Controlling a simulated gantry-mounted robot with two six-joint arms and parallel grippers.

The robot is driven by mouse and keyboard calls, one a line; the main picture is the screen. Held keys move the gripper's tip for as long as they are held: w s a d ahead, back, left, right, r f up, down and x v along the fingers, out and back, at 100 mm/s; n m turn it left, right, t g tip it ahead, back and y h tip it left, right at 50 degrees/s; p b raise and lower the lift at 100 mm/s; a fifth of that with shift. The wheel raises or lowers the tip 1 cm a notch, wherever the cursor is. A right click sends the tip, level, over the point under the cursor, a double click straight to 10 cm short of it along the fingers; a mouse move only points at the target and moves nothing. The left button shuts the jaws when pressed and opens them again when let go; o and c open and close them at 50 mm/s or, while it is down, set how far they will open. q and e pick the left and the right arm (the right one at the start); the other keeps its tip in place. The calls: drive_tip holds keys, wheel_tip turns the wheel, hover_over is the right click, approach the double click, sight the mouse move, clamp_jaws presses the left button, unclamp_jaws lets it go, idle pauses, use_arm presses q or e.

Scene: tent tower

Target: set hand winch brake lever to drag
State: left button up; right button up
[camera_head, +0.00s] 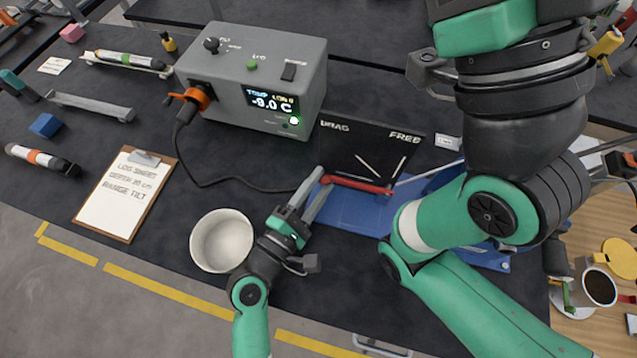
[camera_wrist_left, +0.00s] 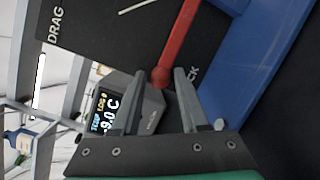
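The hand winch has a black panel (camera_head: 368,150) on a blue base (camera_head: 345,208). In the head view, DRAG is printed at its upper left and FREE at its upper right. The red brake lever (camera_head: 358,184) lies along the panel's lower edge, its knob end to the left. My left gripper (camera_head: 317,190) is open at that end. In the left wrist view, the lever's round knob (camera_wrist_left: 160,76) shows between the spread fingertips (camera_wrist_left: 160,75), and I cannot tell whether they touch it. A label ending in "CK" is partly hidden there. My right arm's gripper is out of frame.
A grey instrument box (camera_head: 225,70) with a lit display and cable stands behind left. A white bowl (camera_head: 222,240) sits close left of my left wrist. A clipboard (camera_head: 127,193) lies farther left. My right arm covers the winch's right side.

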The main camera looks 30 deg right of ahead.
use_arm(q)
clamp_jaws()
drive_tip(key=shift+r, duration=0.1)
idle(1.0)
